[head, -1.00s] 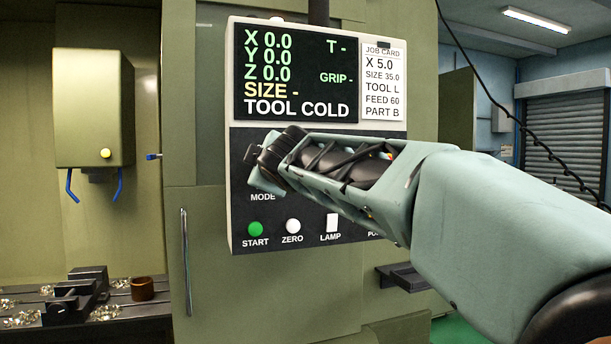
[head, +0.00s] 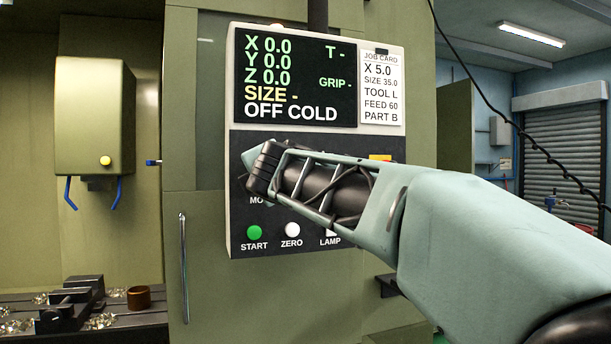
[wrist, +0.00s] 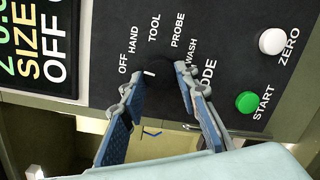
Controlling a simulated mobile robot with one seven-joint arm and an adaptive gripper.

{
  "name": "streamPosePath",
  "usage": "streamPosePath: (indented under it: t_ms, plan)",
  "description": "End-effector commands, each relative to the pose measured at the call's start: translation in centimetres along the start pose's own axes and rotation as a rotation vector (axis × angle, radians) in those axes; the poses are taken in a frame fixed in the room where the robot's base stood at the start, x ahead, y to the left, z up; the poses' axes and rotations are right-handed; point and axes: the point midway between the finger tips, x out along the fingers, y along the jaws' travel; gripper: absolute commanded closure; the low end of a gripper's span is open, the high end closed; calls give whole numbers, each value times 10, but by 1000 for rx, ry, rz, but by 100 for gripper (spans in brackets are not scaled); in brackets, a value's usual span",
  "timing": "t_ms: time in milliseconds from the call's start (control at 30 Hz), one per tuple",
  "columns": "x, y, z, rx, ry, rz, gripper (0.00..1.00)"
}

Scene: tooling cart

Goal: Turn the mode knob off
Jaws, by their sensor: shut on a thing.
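The black mode knob (wrist: 157,68) shows in the wrist view between my fingertips, with labels OFF, HAND, TOOL, PROBE and WASH around it. Its short white mark points towards OFF. My gripper (wrist: 154,78) is shut on the knob, one blue-padded finger on each side. In the head view my gripper (head: 256,170) is at the left part of the dark control panel and hides the knob and part of the MODE label. The display (head: 295,78) above reads OFF COLD on its bottom line.
The green START button (head: 254,232) and white ZERO button (head: 292,230) are below my gripper. My arm partly covers the LAMP switch. A job card (head: 381,88) is beside the display. A vise (head: 72,300) is at the lower left.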

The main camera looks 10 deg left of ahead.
Motion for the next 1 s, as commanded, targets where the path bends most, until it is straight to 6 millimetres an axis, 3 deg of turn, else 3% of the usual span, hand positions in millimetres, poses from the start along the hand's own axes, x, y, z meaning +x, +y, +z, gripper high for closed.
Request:
streamPosePath:
  t_ms: [300,833,867,1000]
  plan:
    - [0,0,0,-120,-7,14,96]
    - [0,1,0,-144,-9,17,96]
    - [0,1,0,-144,-10,17,70]
    - [0,1,0,-143,-9,16,55]
